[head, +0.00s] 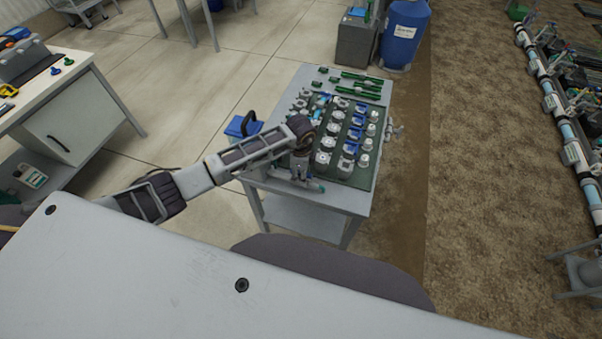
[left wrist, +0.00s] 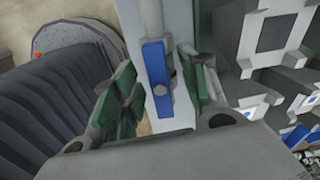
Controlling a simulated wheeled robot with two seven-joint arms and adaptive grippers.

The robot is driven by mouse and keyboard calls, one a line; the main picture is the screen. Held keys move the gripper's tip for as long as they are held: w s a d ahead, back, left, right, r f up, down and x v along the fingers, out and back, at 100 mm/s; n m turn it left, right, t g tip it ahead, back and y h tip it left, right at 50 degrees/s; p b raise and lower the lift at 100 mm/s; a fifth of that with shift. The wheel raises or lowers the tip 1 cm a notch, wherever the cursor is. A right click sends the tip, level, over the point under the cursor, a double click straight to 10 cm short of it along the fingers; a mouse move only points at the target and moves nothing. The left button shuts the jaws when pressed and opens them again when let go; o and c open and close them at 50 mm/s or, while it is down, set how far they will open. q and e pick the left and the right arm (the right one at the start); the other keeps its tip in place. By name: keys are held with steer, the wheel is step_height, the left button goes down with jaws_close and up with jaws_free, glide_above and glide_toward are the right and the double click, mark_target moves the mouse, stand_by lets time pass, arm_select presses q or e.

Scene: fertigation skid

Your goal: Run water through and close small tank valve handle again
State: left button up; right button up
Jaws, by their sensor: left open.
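A blue lever-like handle (left wrist: 157,78) with a pale round spot on its lower part lies against a light grey surface in the left wrist view. I take it for the small tank valve handle. My left gripper (left wrist: 159,88) is open, with its green-padded fingers on either side of the handle. The right finger is close to the handle, and I cannot tell whether it touches. In the head view the left gripper (head: 300,172) points down at the near left edge of the grey table (head: 345,198). The handle cannot be made out there. My right gripper is not in view.
Rows of grey and blue fittings (head: 350,125) fill the tabletop close to the gripper, with green parts (head: 360,83) behind. A blue can-like object (head: 243,127) stands left of the table. A blue drum (head: 404,35) stands behind.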

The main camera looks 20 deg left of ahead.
arm_select(q)
steer(key=shift+r+p, duration=0.65)
steer(key=shift+r, duration=0.15)
step_height(320, 180, up, 4)
steer(key=p, duration=0.3)
steer(key=shift+f, duration=0.2)
steer(key=shift+r, duration=2.45)
